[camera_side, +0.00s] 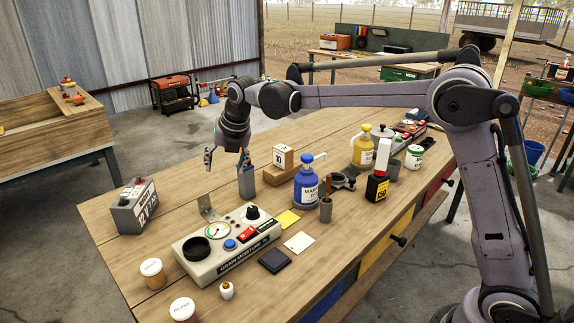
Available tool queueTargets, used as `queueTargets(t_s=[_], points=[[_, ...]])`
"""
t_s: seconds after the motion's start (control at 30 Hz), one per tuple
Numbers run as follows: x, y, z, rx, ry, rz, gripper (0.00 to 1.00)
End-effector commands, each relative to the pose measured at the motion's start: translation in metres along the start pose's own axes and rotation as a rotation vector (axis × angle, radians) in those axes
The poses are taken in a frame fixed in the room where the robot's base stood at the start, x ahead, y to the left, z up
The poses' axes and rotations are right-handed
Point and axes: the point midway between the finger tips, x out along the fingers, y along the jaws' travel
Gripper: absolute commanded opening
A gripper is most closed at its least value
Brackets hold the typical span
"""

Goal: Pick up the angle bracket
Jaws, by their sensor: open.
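A grey metal piece that looks like the angle bracket (207,209) stands on the wooden workbench, just behind the left part of the grain moisture meter (228,243). Its lower part is partly hidden by the meter. My gripper (226,158) points down above the bench, higher than the bracket and farther back. It is open, with its fingers spread and nothing seen between them. The right finger shows close to a grey cup (246,183) holding a blue-handled tool; whether they touch cannot be told.
A grey battery (132,208) stands left of the bracket. A small box (283,157) on a wooden block, a blue jug (308,188) and a dark cup with a tool (326,207) stand to the right. Jars (152,272) are at front left. Bare wood lies between battery and bracket.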

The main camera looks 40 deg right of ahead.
Motion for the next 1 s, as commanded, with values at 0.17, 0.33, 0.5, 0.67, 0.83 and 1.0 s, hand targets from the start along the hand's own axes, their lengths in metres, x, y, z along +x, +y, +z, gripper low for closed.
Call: queueTargets(t_s=[0.17,0.33,0.5,0.67,0.83,1.0], points=[[0.041,0.025,0.009,-0.332,0.020,-0.013,0.64],[0.062,0.035,0.011,-0.509,0.032,-0.017,0.64],[0.078,0.037,0.011,-0.554,0.035,-0.018,0.64],[0.102,0.036,0.011,-0.552,0.035,-0.018,0.64],[0.119,0.035,0.010,-0.550,0.034,-0.018,0.64],[0.129,0.035,0.009,-0.550,0.034,-0.018,0.64]])
